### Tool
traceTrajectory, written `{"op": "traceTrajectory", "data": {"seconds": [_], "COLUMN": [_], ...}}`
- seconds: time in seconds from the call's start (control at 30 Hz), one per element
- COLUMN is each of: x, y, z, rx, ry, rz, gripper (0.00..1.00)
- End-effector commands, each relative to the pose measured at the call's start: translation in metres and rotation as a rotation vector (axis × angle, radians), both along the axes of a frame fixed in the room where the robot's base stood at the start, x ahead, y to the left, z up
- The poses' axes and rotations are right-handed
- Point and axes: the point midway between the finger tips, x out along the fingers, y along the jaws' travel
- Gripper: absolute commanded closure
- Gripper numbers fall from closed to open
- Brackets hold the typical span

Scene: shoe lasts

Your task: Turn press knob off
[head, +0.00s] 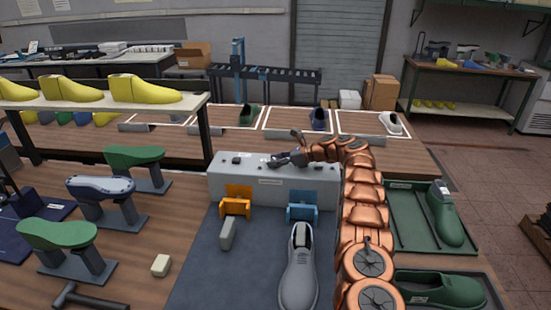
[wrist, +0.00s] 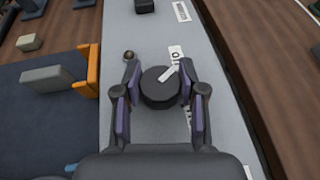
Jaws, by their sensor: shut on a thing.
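The press knob (wrist: 155,92) is a round black dial with a white pointer bar on the grey press housing (head: 225,187). In the wrist view the pointer aims up and to the right, toward a white label (wrist: 176,53) that is partly covered. My gripper (wrist: 160,80) is shut on the knob, one purple-padded finger on each side. In the head view my gripper (head: 284,160) is at the top of the housing and hides the knob. A second label beside the knob is mostly hidden by the right finger.
A small round button (wrist: 129,55) and a black block (wrist: 145,6) sit on the housing near the knob. Orange (head: 236,205) and blue (head: 302,210) brackets stand in front. A grey shoe (head: 299,275) lies on the dark mat. Green trays stand right of my arm.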

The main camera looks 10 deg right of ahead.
Motion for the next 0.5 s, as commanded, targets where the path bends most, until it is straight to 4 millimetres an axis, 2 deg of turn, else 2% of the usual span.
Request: {"op": "traceTrajectory", "data": {"seconds": [0.5], "x": [-0.0004], "y": [0.0008], "z": [-0.0001], "rx": [0.000], "ry": [0.001], "rz": [0.036], "gripper": [0.94]}}
